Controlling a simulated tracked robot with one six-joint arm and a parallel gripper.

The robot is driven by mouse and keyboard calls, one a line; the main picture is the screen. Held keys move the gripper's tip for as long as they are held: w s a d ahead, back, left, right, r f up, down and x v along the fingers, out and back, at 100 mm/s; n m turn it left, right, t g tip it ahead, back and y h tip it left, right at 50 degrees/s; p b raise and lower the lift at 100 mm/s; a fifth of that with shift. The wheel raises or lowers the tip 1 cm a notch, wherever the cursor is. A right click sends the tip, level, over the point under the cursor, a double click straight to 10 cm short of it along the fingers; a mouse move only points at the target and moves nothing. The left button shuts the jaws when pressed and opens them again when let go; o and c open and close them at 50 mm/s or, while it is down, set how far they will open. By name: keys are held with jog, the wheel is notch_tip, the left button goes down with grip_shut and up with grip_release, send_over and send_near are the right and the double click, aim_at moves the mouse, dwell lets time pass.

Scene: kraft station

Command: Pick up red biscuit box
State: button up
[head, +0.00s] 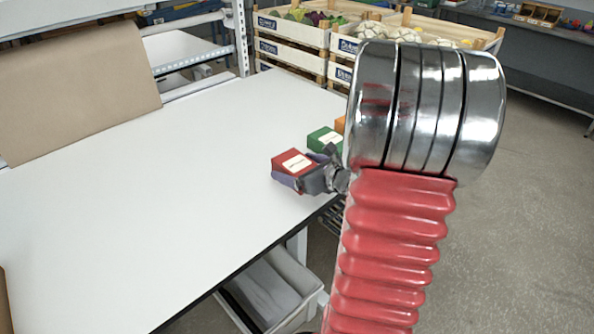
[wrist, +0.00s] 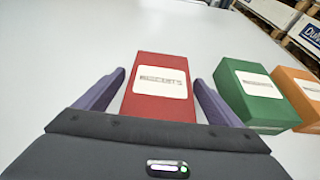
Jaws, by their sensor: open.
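The red biscuit box (wrist: 160,85) stands on the white table, its label facing up in the wrist view. It also shows in the head view (head: 292,160) near the table's right edge. My gripper (wrist: 160,90) is open, with one purple finger on each side of the red box. A narrow gap shows between the box and the right finger; contact at the left finger is unclear. In the head view my gripper (head: 300,178) is at the near side of the box, partly hiding it. The lower part of the box is hidden by the gripper body.
A green box (wrist: 254,95) stands just right of the red box, and an orange box (wrist: 298,92) beyond it. White produce crates (head: 290,30) stand behind the table. A brown cardboard sheet (head: 75,85) is at the left. The table's middle (head: 190,190) is clear.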

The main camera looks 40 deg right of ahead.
aim_at(297, 163)
jog(key=shift+c, duration=0.5)
jog(key=c, duration=1.2)
jog(key=shift+r, duration=0.1)
jog(key=shift+r, duration=4.95)
jog(key=shift+r, duration=0.1)
